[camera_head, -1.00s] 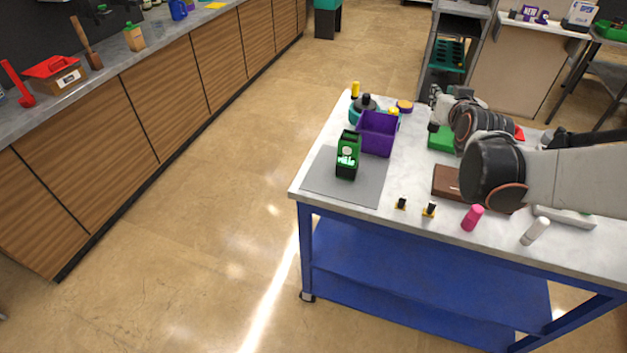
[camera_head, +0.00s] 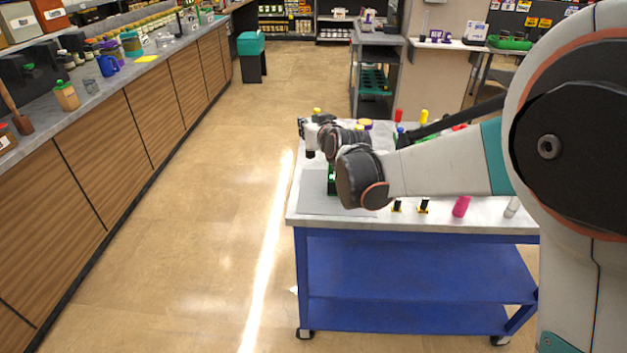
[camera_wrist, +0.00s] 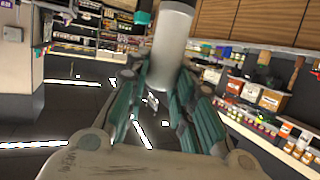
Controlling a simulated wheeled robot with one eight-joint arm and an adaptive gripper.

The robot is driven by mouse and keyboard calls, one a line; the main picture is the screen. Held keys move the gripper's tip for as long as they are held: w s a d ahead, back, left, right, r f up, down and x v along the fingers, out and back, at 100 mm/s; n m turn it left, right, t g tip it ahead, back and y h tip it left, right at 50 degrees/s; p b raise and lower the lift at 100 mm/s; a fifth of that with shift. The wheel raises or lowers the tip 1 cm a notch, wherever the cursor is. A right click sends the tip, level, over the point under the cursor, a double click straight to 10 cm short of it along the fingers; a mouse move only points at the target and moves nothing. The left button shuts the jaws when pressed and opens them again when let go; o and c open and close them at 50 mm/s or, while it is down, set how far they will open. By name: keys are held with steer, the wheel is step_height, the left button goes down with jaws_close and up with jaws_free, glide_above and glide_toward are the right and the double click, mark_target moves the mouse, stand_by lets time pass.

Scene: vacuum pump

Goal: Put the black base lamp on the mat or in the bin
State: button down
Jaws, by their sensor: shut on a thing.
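In the wrist view my gripper (camera_wrist: 160,92) is shut on a pale grey-white cylinder with a dark far end, which looks like the black base lamp (camera_wrist: 172,42). The grey mat (camera_head: 312,204) lies at the table's left front corner, partly hidden by my arm. A green and black object (camera_head: 331,180) stands on it. The purple bin is hidden behind my arm.
A pink bottle (camera_head: 461,206), a white cylinder (camera_head: 512,207) and small black and yellow pieces (camera_head: 423,205) stand along the front edge of the white-topped blue table (camera_head: 415,285). Several coloured items stand at the back. The floor on the left is clear.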

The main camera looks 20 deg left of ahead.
step_height(320, 180, down, 15)
steer(key=b, duration=0.4)
steer(key=shift+r, duration=0.15)
steer(key=shift+f+b, duration=0.25)
steer(key=shift+b, duration=0.05)
steer(key=c, duration=1.7)
jaws_free()
steer(key=shift+r, duration=0.1)
steer(key=shift+o, duration=0.2)
steer(key=p+v, duration=0.3)
steer(key=v, duration=0.9)
steer(key=shift+r, duration=0.15)
